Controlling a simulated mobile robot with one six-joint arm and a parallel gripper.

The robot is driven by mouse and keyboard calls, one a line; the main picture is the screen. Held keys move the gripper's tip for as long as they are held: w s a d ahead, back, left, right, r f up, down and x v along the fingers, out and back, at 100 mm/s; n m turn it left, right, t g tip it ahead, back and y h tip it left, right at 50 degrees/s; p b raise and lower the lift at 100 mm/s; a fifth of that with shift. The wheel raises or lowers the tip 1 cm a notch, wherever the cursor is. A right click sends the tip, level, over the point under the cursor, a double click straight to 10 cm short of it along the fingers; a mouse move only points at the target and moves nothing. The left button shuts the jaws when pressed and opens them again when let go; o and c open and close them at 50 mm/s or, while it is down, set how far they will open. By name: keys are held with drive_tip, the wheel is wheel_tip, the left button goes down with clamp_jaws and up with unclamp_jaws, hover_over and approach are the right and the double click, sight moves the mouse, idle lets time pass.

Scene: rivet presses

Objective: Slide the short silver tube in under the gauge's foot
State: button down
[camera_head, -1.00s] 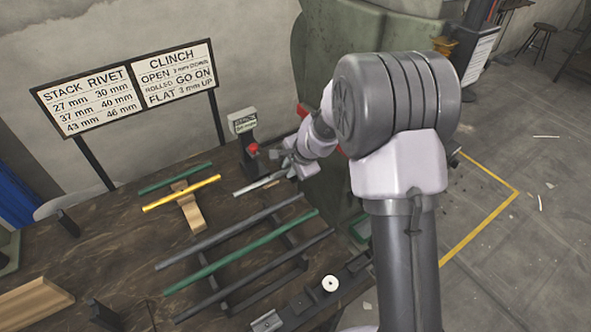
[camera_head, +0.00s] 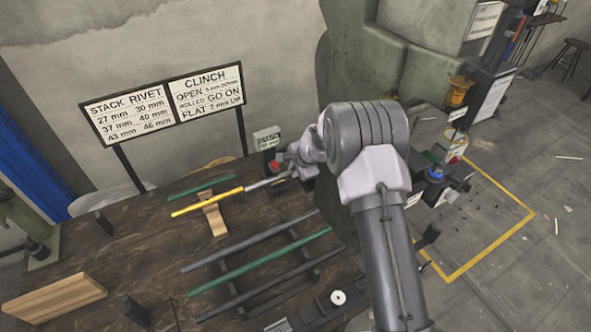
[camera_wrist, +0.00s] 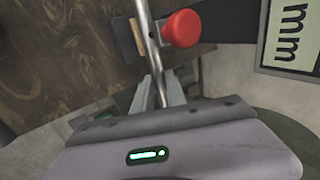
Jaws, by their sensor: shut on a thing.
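The short silver tube (camera_head: 264,183) is held in my gripper (camera_head: 291,170), its free end pointing left in the head view. In the wrist view the tube (camera_wrist: 145,32) runs up from between the two fingers (camera_wrist: 159,93), which are shut on it. The gauge (camera_head: 267,139) stands just behind my gripper, partly hidden by it.
A yellow tube (camera_head: 205,202) lies on a wooden rest (camera_head: 215,222), its right end near the silver tube's free end in the picture. A green tube (camera_head: 201,187) lies behind it. Several long bars lie on a dark rack (camera_head: 228,285) in front. A green machine (camera_head: 345,75) stands behind my arm.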

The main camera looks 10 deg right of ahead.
drive_tip(key=shift+f+b, duration=0.3)
drive_tip(key=c, duration=1.3)
unclamp_jaws()
drive_tip(key=shift+r, duration=0.1)
drive_tip(key=p+v, duration=0.4)
drive_tip(key=v, duration=1.3)
drive_tip(key=shift+s+r, duration=0.1)
